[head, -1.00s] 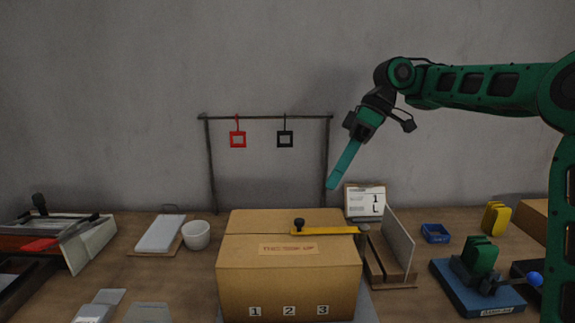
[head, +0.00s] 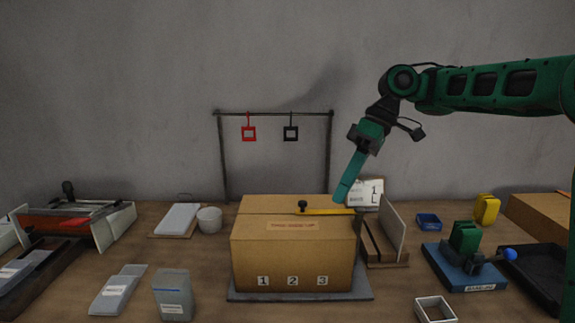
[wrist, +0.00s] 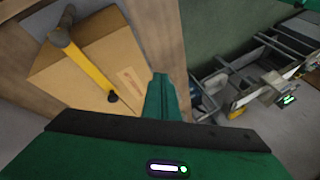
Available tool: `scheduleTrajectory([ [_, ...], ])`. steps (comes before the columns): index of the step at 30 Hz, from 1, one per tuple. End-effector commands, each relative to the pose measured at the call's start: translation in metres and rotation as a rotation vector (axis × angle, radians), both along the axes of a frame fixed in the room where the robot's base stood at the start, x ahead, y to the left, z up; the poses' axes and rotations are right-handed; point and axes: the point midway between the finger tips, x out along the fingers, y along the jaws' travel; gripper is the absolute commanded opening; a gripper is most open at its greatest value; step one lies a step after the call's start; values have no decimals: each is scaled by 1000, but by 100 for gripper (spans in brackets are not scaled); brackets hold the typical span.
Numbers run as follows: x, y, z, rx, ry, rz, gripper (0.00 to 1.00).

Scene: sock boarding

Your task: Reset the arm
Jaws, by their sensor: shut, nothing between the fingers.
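My gripper (head: 345,190) is at the end of the green arm, which comes in from the right. Its fingers are together, point down and to the left, and hold nothing. In the head view its tip is above the right rear of a cardboard box (head: 290,258) and in front of a white card marked 1 and L (head: 369,192). The wrist view shows the shut fingers (wrist: 161,88) beside the box (wrist: 100,65), which has a yellow bar with black knobs (wrist: 90,68) on top. In that view the fingertips look apart from the box.
A frame (head: 222,165) with a red and a black square tag stands behind the box. A white cup (head: 209,220) is left of it. A blue fixture (head: 455,275), a blue tray (head: 428,221) and yellow pieces (head: 487,209) lie to the right. Space above the table's left side is clear.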

Motion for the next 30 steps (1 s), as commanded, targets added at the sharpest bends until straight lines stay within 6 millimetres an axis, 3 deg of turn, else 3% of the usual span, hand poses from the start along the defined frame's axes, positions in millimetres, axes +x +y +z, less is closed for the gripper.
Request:
scheduleTrajectory([
  [7, -13, -10, -23, -111, 52, -174, 0],
  [11, -24, -29, -39, -192, 79, -328, 0],
  [20, -79, -124, -81, -384, 112, -825, 0],
  [26, -146, -199, -105, -469, 126, -1150, 0],
  [30, -205, -244, -126, -512, 149, -1354, 0],
])
